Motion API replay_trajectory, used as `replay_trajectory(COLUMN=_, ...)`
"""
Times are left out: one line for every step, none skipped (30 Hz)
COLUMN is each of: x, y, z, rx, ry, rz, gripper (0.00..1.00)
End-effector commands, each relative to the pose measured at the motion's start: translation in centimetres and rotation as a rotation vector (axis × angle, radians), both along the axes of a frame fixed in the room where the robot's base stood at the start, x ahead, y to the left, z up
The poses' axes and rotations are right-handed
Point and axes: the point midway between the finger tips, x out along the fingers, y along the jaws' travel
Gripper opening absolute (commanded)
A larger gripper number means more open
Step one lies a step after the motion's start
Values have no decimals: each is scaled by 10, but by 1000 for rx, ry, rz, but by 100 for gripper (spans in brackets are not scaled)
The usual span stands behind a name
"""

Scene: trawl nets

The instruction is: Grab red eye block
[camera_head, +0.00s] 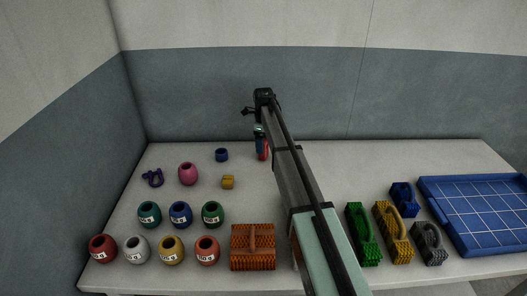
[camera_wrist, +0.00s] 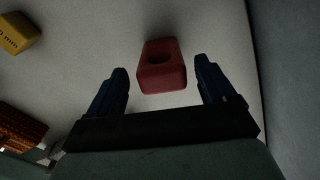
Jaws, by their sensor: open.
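The red eye block (camera_wrist: 162,68) lies on the pale bench top in the wrist view, with a dark round hole in its upper face. My gripper (camera_wrist: 161,80) is open, one dark blue finger on each side of the block's near end. The gap between the fingers is empty at their bases, and the block sits toward and beyond the tips. I cannot tell whether a finger touches it. In the head view, my gripper (camera_head: 261,143) is at the back of the bench, and the red block (camera_head: 263,155) shows partly hidden beside the fingers.
A yellow block (camera_head: 228,182), a blue ring-like piece (camera_head: 222,155), a pink pot (camera_head: 188,174) and a purple shackle (camera_head: 152,178) lie left. Several labelled pots and an orange brush (camera_head: 253,262) stand in front. Brushes and a blue tray (camera_head: 428,196) are right. A wall closes the back.

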Motion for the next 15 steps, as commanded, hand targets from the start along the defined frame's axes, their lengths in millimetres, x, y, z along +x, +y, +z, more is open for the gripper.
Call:
replay_trajectory(x=1, y=0, z=-8, rx=0, ry=2, rz=0, gripper=83)
replay_trajectory(x=2, y=0, z=-12, rx=0, ry=2, rz=0, gripper=83)
replay_trajectory(x=3, y=0, z=-17, rx=0, ry=2, rz=0, gripper=83)
replay_trajectory(x=2, y=0, z=-21, rx=0, ry=2, rz=0, gripper=83)
replay_trajectory(x=2, y=0, z=-25, rx=-1, ry=1, rz=0, gripper=83)
replay_trajectory(x=2, y=0, z=-30, rx=-1, ry=1, rz=0, gripper=83)
replay_trajectory(x=2, y=0, z=-32, rx=-1, ry=1, rz=0, gripper=83)
replay_trajectory(x=2, y=0, z=-34, rx=-1, ry=1, rz=0, gripper=83)
replay_trajectory(x=2, y=0, z=-35, rx=-1, ry=1, rz=0, gripper=83)
replay_trajectory(x=2, y=0, z=-36, rx=0, ry=1, rz=0, gripper=83)
replay_trajectory(x=2, y=0, z=-36, rx=0, ry=1, rz=0, gripper=83)
replay_trajectory(x=2, y=0, z=-36, rx=0, ry=0, rz=0, gripper=83)
replay_trajectory(x=2, y=0, z=-36, rx=0, ry=0, rz=0, gripper=83)
replay_trajectory(x=2, y=0, z=-35, rx=0, ry=0, rz=0, gripper=83)
replay_trajectory(x=2, y=0, z=-35, rx=0, ry=0, rz=0, gripper=83)
